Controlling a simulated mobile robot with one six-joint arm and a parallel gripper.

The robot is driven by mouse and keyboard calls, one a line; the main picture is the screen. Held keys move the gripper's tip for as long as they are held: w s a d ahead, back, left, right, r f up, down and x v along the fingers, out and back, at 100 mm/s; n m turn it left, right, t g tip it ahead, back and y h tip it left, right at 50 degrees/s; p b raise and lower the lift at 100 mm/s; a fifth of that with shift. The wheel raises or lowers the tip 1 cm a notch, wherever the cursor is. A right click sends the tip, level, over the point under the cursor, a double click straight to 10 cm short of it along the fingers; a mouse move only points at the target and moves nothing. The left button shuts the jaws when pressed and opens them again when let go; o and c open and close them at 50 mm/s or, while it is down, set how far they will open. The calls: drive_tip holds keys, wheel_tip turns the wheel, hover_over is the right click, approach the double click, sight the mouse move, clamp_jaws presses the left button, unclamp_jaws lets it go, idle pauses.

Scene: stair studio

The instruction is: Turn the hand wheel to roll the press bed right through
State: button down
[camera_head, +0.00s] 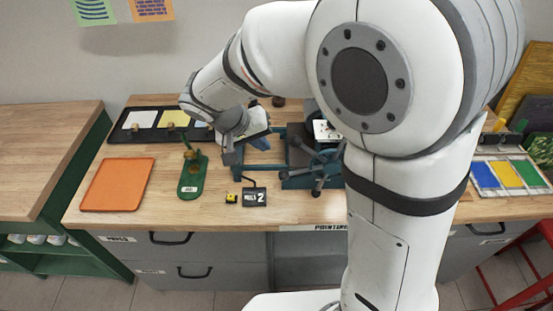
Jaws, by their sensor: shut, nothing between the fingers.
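The press is a teal frame (296,181) on the wooden bench, partly covered by my arm. Its hand wheel (318,166) has dark spokes with knobs and faces the bench front. A pale sheet (325,130) with dark marks lies at the back of the press; my arm cuts off its right side, and the bed's extent is hard to make out. My gripper (258,143) is shut and empty, above the left part of the press and left of the hand wheel, apart from it. Its fingertips are small and partly hidden by the wrist.
An orange tray (118,185), a green stand (192,178), a small yellow item (231,198) and a black sign marked 2 (254,197) occupy the bench left of the wheel. A black tray (122,136) lies behind. Colored panels (507,175) lie right; a red stool (520,262) stands there.

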drive_tip(key=d+f+p, duration=0.1)
drive_tip(key=d+f, duration=0.2)
drive_tip(key=f, duration=0.3)
drive_tip(key=shift+s+d+f, duration=0.2)
drive_tip(key=shift+s+f, duration=0.1)
drive_tip(key=shift+s, duration=0.1)
drive_tip(key=shift+f, duration=0.1)
